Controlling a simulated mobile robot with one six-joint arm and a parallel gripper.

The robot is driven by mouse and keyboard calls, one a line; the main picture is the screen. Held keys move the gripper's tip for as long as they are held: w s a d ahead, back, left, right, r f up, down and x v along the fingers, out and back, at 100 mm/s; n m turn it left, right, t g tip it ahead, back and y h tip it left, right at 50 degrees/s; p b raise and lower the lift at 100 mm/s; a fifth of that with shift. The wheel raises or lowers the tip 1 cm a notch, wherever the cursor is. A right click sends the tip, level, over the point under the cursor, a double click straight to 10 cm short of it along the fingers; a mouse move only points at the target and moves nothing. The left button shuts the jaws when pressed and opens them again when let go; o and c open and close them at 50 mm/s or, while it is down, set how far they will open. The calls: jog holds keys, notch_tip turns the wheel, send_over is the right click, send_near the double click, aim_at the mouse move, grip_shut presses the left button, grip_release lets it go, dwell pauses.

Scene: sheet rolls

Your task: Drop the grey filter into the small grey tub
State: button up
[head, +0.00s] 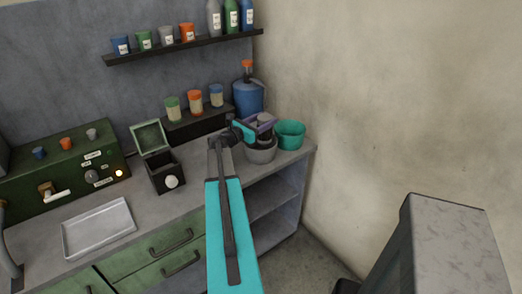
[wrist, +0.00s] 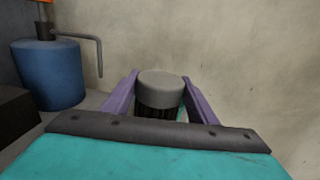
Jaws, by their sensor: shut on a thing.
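The grey filter (wrist: 161,90) has a smooth grey cap over a dark ribbed body. In the wrist view it stands upright between the two purple fingers of my gripper (wrist: 160,82), which is shut on it. In the head view my gripper (head: 262,123) is above the small grey tub (head: 261,155), near the counter's right end. The filter is mostly hidden there by the gripper, and I cannot tell how far its lower end is from the tub. The grey tub's inside is largely covered.
A teal tub (head: 291,136) stands just right of the grey tub. A blue jug (head: 248,98) with a bent spout is behind. A dark riser (head: 198,124) with jars, an open-lidded box (head: 166,176) and a metal tray (head: 98,229) are to the left. The wall is close on the right.

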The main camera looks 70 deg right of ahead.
aim_at(265, 119)
jog(key=o, duration=1.3)
jog(key=shift+o, duration=0.2)
jog(key=shift+r, duration=0.2)
jog(key=shift+r+b, duration=0.5)
jog(key=shift+r, duration=0.3)
jog(key=shift+r+b, duration=0.3)
jog(key=shift+r, duration=0.55)
jog(key=shift+s+a, duration=0.35)
jog(key=shift+a, duration=0.5)
jog(key=s+a+p, duration=0.1)
jog(key=s+a, duration=0.1)
jog(key=a, duration=0.4)
jog(key=s+a+r+p, duration=0.1)
jog(key=s+a, duration=0.2)
jog(key=a, duration=0.4)
jog(key=shift+r, duration=0.25)
